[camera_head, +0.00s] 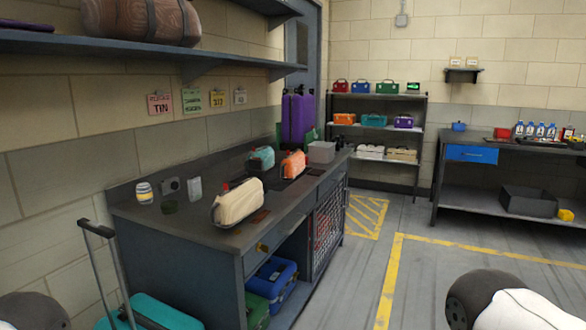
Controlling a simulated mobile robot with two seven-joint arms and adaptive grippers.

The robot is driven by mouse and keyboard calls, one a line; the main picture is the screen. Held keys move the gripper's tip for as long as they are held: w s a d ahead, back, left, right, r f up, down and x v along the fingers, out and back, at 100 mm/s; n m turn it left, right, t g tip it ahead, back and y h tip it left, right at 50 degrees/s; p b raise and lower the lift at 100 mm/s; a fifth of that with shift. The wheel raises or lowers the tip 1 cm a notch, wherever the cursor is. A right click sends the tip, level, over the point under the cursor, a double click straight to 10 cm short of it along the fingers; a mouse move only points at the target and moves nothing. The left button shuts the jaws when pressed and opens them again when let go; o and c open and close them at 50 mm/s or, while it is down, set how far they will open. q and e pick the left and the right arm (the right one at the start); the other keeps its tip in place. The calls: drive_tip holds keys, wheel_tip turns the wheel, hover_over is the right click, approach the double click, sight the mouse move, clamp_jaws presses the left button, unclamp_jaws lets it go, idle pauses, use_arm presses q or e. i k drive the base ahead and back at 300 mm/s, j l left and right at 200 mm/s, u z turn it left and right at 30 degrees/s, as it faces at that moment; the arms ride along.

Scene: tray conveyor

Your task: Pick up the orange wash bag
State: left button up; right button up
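An orange wash bag (293,164) stands upright on the dark counter (188,224) along the left wall, toward its far end. A teal bag (260,159) stands just left of it and a larger cream bag (238,202) stands nearer to me. Parts of my two arms show at the bottom left and bottom right corners, well short of the counter's bags. Neither gripper is in the frame.
A grey bin (321,152) and a purple suitcase (298,118) are near the orange bag. A teal case with a raised handle (153,314) stands before the counter. A wall shelf (140,50) overhangs it. The floor to the right is clear.

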sight(292, 166)
drive_tip(key=i+l, duration=0.15)
drive_tip(key=i, duration=0.25)
drive_tip(key=i+l, duration=0.2)
drive_tip(key=i, duration=0.2)
drive_tip(key=i+l, duration=0.15)
drive_tip(key=i, duration=0.25)
drive_tip(key=i+l+u, duration=0.55)
drive_tip(key=l, duration=0.35)
drive_tip(key=i+l+u, duration=0.3)
drive_tip(key=l, duration=0.3)
drive_tip(key=i+l+u, duration=0.3)
drive_tip(key=l, duration=0.25)
drive_tip(key=l+u, duration=0.3)
drive_tip(key=l, duration=0.35)
drive_tip(key=i+l+u, duration=0.1)
drive_tip(key=l+u, duration=0.15)
drive_tip(key=l, duration=0.4)
drive_tip(key=l+u, duration=0.3)
drive_tip(key=l, duration=0.4)
drive_tip(key=k, duration=0.5)
